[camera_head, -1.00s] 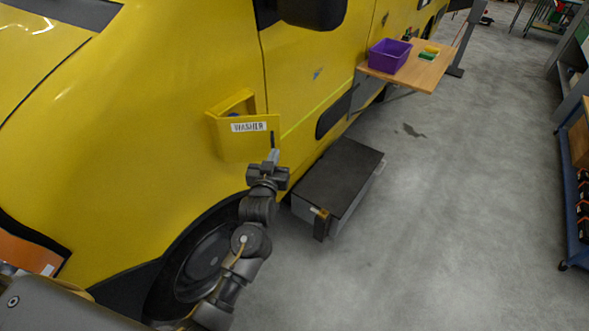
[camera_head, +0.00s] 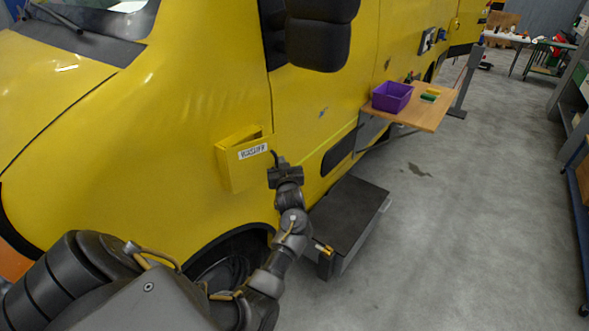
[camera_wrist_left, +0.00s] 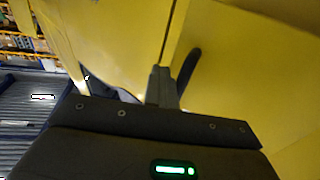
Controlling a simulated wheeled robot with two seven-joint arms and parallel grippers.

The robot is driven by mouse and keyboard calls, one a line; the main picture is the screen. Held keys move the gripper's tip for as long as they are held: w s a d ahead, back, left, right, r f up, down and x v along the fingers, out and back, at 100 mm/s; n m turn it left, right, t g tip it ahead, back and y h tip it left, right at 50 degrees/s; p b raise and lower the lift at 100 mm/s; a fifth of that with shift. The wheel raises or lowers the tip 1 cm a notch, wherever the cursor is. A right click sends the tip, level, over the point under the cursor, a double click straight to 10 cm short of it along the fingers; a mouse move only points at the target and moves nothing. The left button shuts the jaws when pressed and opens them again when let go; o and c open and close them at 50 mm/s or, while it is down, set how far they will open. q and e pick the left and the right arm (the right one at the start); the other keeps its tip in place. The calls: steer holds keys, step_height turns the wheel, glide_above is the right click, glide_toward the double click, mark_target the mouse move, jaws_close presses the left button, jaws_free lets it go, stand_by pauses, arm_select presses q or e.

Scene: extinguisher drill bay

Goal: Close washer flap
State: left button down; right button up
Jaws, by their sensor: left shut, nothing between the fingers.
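The yellow washer flap (camera_head: 240,165), with a white label, stands out from the side of the yellow van (camera_head: 130,170) in the head view. A gap shows above it, and the inside of the recess is mostly hidden. A dark handle is at the flap's right end; it appears as a dark curved piece (camera_wrist_left: 190,65) in the left wrist view. My left gripper (camera_head: 275,160) is shut and empty, close by the flap's right end. Its fingertips (camera_wrist_left: 162,75) are in front of yellow panels; whether they touch the flap I cannot tell. My right gripper is out of view.
A dark step box (camera_head: 350,215) stands on the floor right of my left arm. A wooden shelf (camera_head: 428,115) with a purple bin (camera_head: 391,97) juts from the van farther back. A black mirror (camera_head: 318,35) hangs above. The grey floor to the right is open.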

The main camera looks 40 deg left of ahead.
arm_select(q)
steer(key=shift+w+a+f, duration=0.1)
steer(key=shift+w+a, duration=0.05)
steer(key=shift+a, duration=0.3)
steer(key=shift+w+a+f, duration=0.1)
steer(key=shift+a, duration=0.35)
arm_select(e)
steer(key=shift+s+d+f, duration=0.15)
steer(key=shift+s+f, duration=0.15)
arm_select(q)
steer(key=shift+w+a+b, duration=0.15)
steer(key=shift+a+b, duration=0.2)
steer(key=shift+a, duration=0.05)
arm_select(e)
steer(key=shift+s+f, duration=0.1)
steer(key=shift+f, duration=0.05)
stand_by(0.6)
